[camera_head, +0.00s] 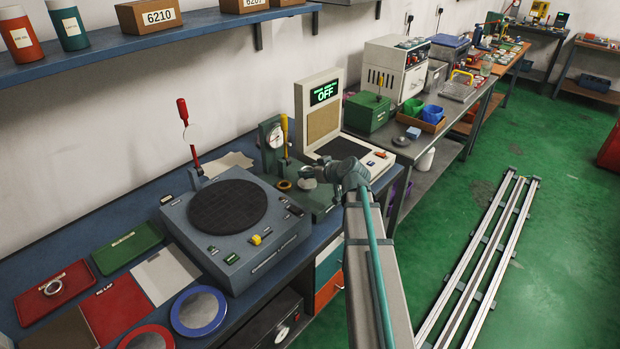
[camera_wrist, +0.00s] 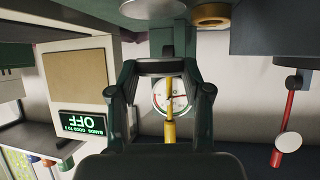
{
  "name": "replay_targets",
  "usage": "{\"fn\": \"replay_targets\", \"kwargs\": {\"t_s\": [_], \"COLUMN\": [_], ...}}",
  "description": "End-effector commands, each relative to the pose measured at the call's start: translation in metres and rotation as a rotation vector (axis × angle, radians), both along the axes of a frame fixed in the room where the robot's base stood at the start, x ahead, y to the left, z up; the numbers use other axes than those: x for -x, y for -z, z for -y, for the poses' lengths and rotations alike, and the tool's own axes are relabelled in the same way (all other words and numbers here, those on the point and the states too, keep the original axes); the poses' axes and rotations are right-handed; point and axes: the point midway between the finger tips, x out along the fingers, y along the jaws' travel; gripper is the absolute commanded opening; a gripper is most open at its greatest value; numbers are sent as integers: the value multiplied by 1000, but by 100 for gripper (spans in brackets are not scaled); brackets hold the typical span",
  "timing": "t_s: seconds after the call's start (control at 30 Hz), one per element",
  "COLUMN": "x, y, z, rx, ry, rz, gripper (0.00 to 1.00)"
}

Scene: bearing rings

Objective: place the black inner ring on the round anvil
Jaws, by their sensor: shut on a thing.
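My gripper (camera_wrist: 163,76) is shut on the black inner ring (camera_wrist: 163,67), which shows nearly edge-on between the fingertips in the wrist view. That view is upside down. The round anvil (camera_wrist: 152,8) is a grey disc at its top edge, with a gap between it and the ring. In the head view my gripper (camera_head: 314,172) is over the green gauge stand, close to the anvil (camera_head: 307,184). The ring is too small to make out there. The dial gauge (camera_head: 274,136) stands behind, and its face (camera_wrist: 172,100) shows between my fingers.
A tan ring (camera_head: 284,185) lies left of the anvil. The display unit reading OFF (camera_head: 321,108) stands behind. A grey machine with a black disc (camera_head: 228,206) and a red-handled lever (camera_head: 187,135) are to the left.

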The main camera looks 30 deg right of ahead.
Motion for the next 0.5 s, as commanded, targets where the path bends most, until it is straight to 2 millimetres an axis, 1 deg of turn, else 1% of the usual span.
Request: {"fn": "replay_targets", "kwargs": {"t_s": [0.23, 0.27, 0.5], "x": [-10, -12, -11], "y": [11, 13, 38], "z": [3, 4, 3], "rx": [-1, -1, -1], "ry": [0, 0, 0], "rz": [0, 0, -1], "gripper": [6, 6, 6]}}
